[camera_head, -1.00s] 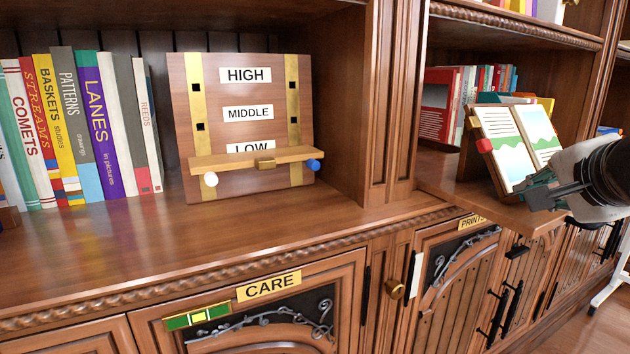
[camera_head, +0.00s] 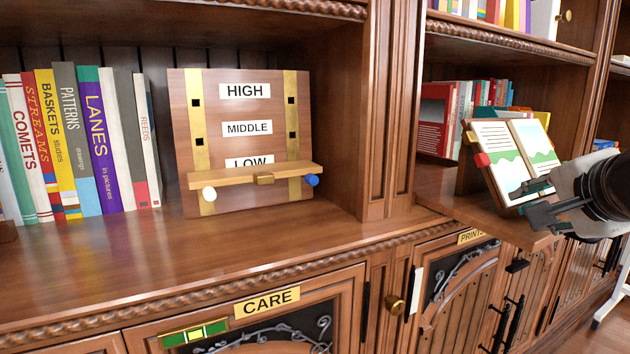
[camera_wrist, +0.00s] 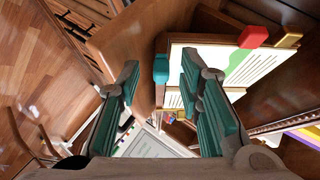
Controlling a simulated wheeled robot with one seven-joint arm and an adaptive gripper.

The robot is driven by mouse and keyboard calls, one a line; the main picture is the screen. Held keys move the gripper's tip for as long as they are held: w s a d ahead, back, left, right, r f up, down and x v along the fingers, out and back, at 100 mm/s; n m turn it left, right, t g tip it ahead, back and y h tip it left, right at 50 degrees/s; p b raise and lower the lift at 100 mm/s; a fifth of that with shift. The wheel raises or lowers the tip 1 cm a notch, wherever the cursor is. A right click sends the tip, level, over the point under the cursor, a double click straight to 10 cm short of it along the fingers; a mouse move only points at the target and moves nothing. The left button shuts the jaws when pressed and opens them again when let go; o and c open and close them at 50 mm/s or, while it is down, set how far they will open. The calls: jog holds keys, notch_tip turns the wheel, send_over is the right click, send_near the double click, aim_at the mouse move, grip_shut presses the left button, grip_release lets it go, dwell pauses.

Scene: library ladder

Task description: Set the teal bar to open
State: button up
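A small teal block (camera_wrist: 161,70) shows in the wrist view at the edge of an open book stand (camera_wrist: 228,68). I cannot tell whether it is the teal bar or only its end. A red block (camera_wrist: 253,37) sits at another edge of the stand. In the head view the book stand (camera_head: 515,150) leans on the right shelf, with the red block at its left edge; no teal block is clear there. My gripper (camera_wrist: 160,88) is open and empty, its teal-padded fingers apart, with the teal block beyond and between the tips. It also shows in front of the stand (camera_head: 538,198).
A board marked HIGH, MIDDLE and LOW (camera_head: 245,110) stands on the left shelf, its wooden bar (camera_head: 235,178) by LOW. Books (camera_head: 90,140) stand to its left. A cabinet post (camera_head: 385,120) divides the shelves. A CARE label (camera_head: 267,302) and door handles are below.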

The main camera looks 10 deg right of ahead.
jog(key=v, duration=1.1)
jog(key=shift+s, duration=0.35)
jog(key=shift+a+r, duration=0.1)
